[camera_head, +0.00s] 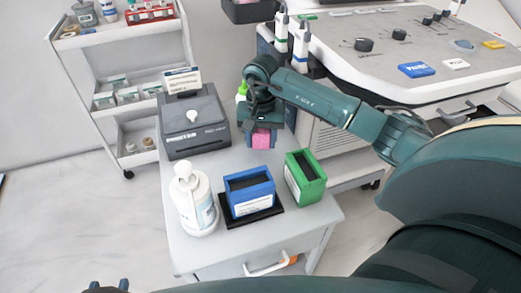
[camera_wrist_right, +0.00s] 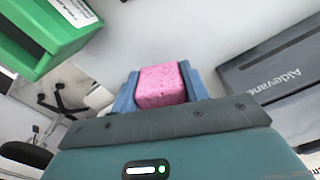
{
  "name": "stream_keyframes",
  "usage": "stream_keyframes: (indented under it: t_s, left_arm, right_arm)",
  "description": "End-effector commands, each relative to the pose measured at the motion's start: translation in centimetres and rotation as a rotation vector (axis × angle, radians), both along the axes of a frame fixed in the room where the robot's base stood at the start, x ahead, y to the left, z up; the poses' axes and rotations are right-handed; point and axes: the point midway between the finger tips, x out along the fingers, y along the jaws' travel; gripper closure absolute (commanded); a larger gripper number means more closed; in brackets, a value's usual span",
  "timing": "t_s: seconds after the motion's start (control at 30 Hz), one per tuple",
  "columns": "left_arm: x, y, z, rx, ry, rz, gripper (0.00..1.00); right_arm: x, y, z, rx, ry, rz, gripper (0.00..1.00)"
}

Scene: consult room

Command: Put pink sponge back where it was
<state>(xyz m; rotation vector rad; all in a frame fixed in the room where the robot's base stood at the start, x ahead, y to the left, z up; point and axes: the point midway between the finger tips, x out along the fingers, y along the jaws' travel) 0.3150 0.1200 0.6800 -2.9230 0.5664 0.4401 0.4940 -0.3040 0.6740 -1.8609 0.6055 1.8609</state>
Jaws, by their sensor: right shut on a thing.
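The pink sponge (camera_head: 261,139) is held between the fingers of my right gripper (camera_head: 262,130), above the back of the small grey cabinet top (camera_head: 237,158). In the right wrist view the sponge (camera_wrist_right: 161,86) sits between the two blue fingers (camera_wrist_right: 160,88), which press on its sides. I cannot tell whether the sponge touches the surface below. A blue open box (camera_head: 250,192) on a black tray (camera_head: 279,206) and a green open box (camera_head: 305,177) stand in front of the gripper. Only the tips of my left gripper (camera_head: 108,287) show at the bottom left edge.
A white pump bottle (camera_head: 195,202) stands left of the blue box. A dark grey box with a label card (camera_head: 193,123) stands at the back left. The ultrasound console (camera_head: 405,50) is at the right, behind my right arm. A white shelf cart (camera_head: 125,70) stands further left.

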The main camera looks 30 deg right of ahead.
Motion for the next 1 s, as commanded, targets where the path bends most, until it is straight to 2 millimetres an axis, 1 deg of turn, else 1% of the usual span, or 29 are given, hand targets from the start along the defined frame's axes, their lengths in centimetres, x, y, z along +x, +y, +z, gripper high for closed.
stream_keyframes:
  t_s: [0.2, 0.27, 0.5, 0.63, 0.67, 0.9, 1.0]
  left_arm:
    - [0.3, 0.0, -0.2, -0.001, -0.039, -0.001, 0.64]
    - [0.3, -0.1, -0.1, -0.002, -0.050, -0.001, 0.64]
    - [0.4, -0.1, 0.0, -0.002, -0.056, -0.002, 0.64]
    - [0.4, -0.1, -0.2, -0.003, -0.065, 0.000, 0.64]
    - [0.4, -0.1, 0.0, -0.003, -0.071, 0.000, 0.64]
    - [0.4, -0.2, 0.1, -0.006, -0.077, -0.003, 0.64]
    - [0.4, -0.2, 0.1, -0.005, -0.076, -0.003, 0.64]
  right_arm:
    - [-0.1, 0.1, -3.0, 0.002, 0.003, 0.000, 0.70]
    - [-0.1, 0.1, -3.6, 0.001, 0.003, 0.000, 0.70]
    - [0.0, 0.0, -3.6, 0.000, 0.000, 0.001, 0.70]
    - [0.0, 0.0, -4.0, -0.001, 0.001, 0.001, 0.70]
    - [0.0, 0.0, -3.9, -0.001, 0.001, 0.001, 0.53]
    - [0.0, 0.0, -3.9, 0.001, 0.001, 0.001, 0.34]
    - [0.0, 0.0, -3.9, 0.001, 0.001, 0.001, 0.33]
